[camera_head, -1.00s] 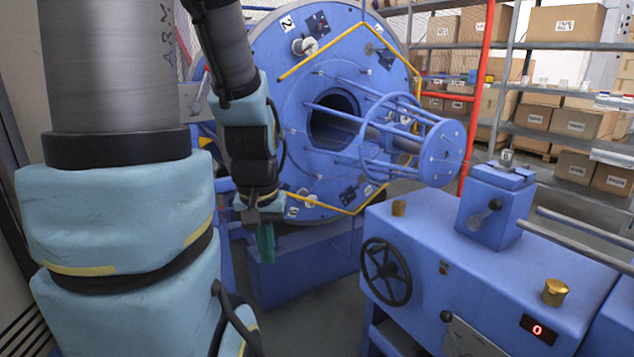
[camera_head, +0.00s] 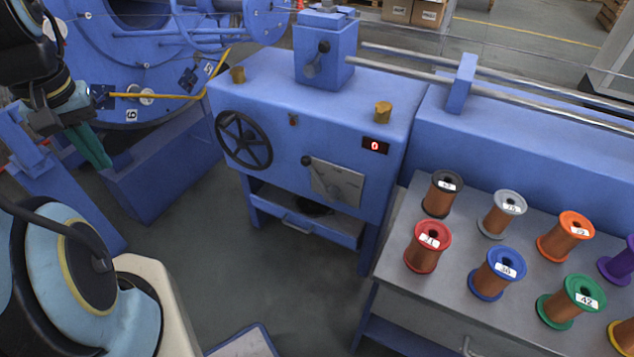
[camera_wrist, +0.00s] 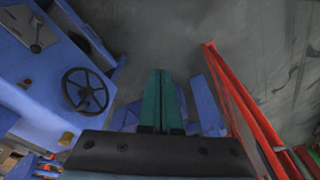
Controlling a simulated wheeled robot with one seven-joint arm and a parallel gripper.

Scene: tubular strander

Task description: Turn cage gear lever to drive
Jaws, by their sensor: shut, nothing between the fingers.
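A lever with a black knob (camera_head: 307,160) sits on a grey plate (camera_head: 336,180) on the front of the blue gear cabinet (camera_head: 300,130). The plate also shows at the upper left of the wrist view (camera_wrist: 25,22), with its lever (camera_wrist: 36,47). Another black-knobbed lever (camera_head: 314,62) is on the small block on top. I cannot read which one is labelled for the cage gear. My gripper (camera_head: 105,164) is at the left, apart from the cabinet, its green fingers pointing down. In the wrist view the fingers (camera_wrist: 161,76) are together and empty.
A black handwheel (camera_head: 244,140) is on the cabinet front, left of the plate. A table (camera_head: 420,300) with several wire spools stands at the right. The blue cage (camera_head: 130,60) is at the upper left. A red frame (camera_wrist: 240,105) stands at the right in the wrist view.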

